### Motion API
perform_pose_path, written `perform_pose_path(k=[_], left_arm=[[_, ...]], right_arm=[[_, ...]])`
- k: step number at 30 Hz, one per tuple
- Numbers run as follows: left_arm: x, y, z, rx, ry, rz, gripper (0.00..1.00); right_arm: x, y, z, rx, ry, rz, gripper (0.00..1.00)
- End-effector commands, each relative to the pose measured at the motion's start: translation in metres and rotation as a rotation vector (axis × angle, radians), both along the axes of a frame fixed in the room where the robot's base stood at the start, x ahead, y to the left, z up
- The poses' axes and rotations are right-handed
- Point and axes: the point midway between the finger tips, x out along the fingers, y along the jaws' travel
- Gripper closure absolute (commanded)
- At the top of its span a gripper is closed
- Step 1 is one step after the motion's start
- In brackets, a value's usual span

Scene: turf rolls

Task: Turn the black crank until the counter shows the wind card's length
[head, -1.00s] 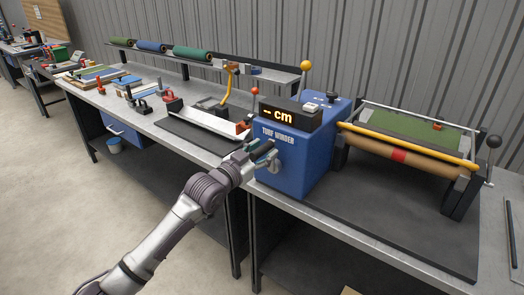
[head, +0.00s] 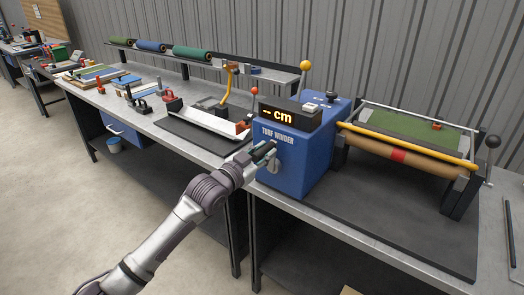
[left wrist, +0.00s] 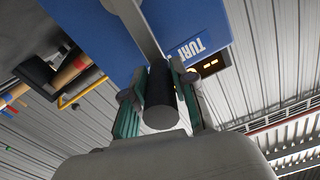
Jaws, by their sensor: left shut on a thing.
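The blue turf winder (head: 300,165) stands on the bench, and its counter (head: 284,117) shows dashes and "cm". The crank (head: 273,166) is on its front face, low down. My left gripper (head: 266,149) is at the crank, in front of the blue face. In the left wrist view the black crank grip (left wrist: 160,98) sits between the two fingers of my left gripper (left wrist: 158,105), which is shut on it. The fingers hide part of the crank in the head view. No wind card can be made out. My right gripper is out of view.
A long white tray (head: 208,122) lies to the left.

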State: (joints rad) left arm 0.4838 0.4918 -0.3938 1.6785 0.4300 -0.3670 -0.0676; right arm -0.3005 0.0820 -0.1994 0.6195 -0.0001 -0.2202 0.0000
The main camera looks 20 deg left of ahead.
Motion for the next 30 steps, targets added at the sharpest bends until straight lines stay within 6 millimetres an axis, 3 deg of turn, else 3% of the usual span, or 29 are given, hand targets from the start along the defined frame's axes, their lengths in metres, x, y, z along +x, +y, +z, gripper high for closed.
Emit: perform_pose_path(k=[14,30], left_arm=[[-0.011,-0.031,-0.009,0.374,-0.135,-0.001,1.0],[-0.022,-0.062,-0.039,0.855,-0.311,-0.001,1.0]], right_arm=[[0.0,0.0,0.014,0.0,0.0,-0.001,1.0],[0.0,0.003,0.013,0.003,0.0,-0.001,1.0]])
